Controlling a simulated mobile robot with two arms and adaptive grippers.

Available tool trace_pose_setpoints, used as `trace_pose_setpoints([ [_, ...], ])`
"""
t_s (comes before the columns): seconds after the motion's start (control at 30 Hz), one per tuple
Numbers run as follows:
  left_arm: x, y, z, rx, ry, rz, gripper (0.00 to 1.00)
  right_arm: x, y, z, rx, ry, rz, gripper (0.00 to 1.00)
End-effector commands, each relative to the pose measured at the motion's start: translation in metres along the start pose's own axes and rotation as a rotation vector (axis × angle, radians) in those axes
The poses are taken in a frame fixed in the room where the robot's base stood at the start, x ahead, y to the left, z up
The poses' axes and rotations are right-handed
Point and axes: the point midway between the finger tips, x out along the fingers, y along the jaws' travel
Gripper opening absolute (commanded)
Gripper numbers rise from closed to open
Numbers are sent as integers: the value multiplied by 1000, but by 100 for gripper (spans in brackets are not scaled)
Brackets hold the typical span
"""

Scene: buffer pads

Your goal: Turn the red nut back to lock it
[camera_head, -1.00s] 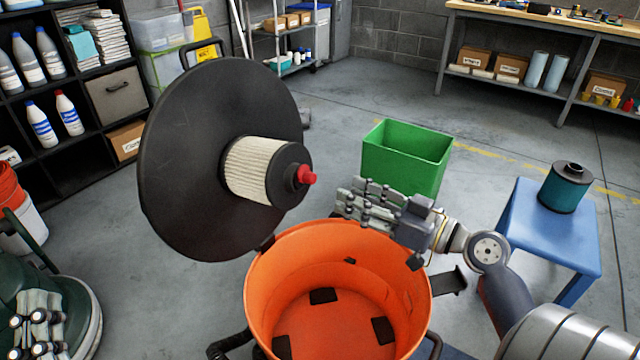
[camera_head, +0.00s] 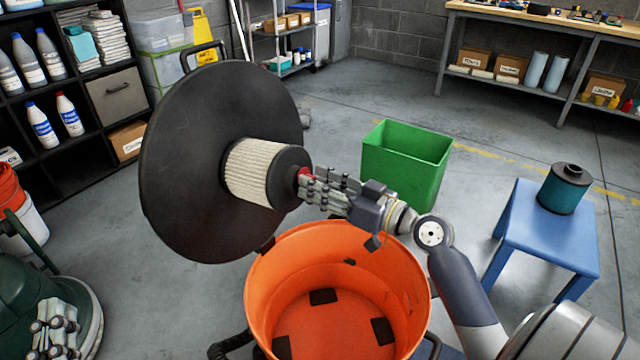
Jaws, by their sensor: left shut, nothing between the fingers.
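The red nut (camera_head: 304,174) sits at the end of the cream pleated filter (camera_head: 252,172), on its dark end cap. The filter is fixed to the round black lid (camera_head: 205,120), which stands tilted up above the orange drum (camera_head: 270,262). My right gripper (camera_head: 308,186) is at the nut, and its fingers cover part of it. I cannot tell whether they are closed around it. My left gripper (camera_head: 52,328) is at the lower left, away from the lid, shut and empty.
A green bin (camera_head: 405,165) stands on the floor behind the drum. A blue stool (camera_head: 545,225) at the right carries a teal filter (camera_head: 565,188). A dark shelf with bottles (camera_head: 70,115) is at the left. A green machine (camera_head: 85,315) is at the lower left.

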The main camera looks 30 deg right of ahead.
Motion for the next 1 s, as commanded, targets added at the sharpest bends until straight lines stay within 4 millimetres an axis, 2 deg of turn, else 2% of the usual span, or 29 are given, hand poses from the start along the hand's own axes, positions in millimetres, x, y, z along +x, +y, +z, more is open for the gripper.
trace_pose_setpoints([
  [0.03,0,0,0,0,0,0,0,0,0,0,0,0,0,19],
  [0.1,0,0,0,0,0,0,0,0,0,0,0,0,0,3],
  [0.13,0,0,0,0,0,0,0,0,0,0,0,0,0,0],
  [0.37,0,0,0,0,-5,0,0,0,0,0,7,0,1,0],
  [0.73,-12,-7,54,7,-294,-15,0,0,-1,-2,107,0,19,0],
  [1.0,-18,-9,67,8,-361,-19,0,0,0,0,132,1,24,0],
])
